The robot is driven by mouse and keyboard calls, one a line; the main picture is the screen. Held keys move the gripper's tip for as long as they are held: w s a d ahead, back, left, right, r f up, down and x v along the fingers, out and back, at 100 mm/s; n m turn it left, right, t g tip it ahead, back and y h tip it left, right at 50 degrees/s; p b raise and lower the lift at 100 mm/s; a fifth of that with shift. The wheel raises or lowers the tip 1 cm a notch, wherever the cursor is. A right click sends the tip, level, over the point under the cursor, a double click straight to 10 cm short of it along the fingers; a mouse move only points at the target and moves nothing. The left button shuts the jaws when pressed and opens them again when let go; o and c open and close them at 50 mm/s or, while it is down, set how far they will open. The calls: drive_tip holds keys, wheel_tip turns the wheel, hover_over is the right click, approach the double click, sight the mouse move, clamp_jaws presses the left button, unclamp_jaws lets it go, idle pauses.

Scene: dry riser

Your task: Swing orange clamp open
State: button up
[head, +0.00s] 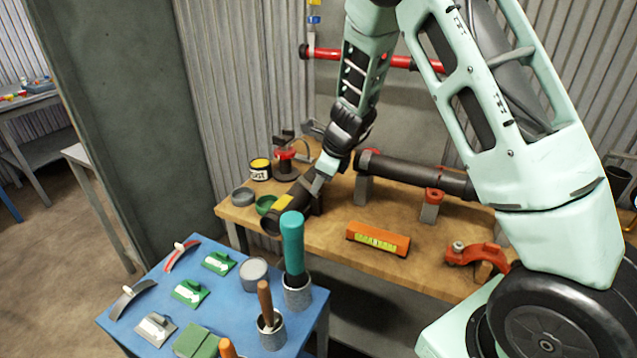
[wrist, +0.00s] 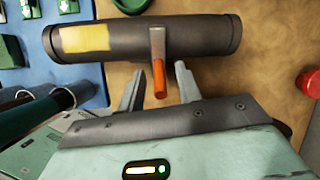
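A dark pipe (wrist: 200,36) with a yellow patch lies across the top of the wrist view; its yellow-patched end also shows in the head view (head: 284,203). A grey bracket (wrist: 157,42) on the pipe ends in an orange bar (wrist: 159,80). My gripper (wrist: 159,72) is open, one finger on each side of the orange bar, with gaps visible. In the head view my gripper (head: 318,182) is over the bench's left part, mostly hidden by my wrist. A curved orange clamp with a bolt (head: 478,254) lies on the bench at right, away from my gripper.
The wooden bench (head: 335,226) also bears an orange level (head: 378,239), a dark horizontal pipe (head: 415,176) on supports, and a tin (head: 260,169). A blue table (head: 228,297) with trowels and pots stands in front at left. A red knob (wrist: 309,82) is at the wrist view's right.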

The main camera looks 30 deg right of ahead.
drive_tip(key=shift+w+a+f, duration=0.1)
drive_tip(key=shift+f, duration=0.25)
clamp_jaws()
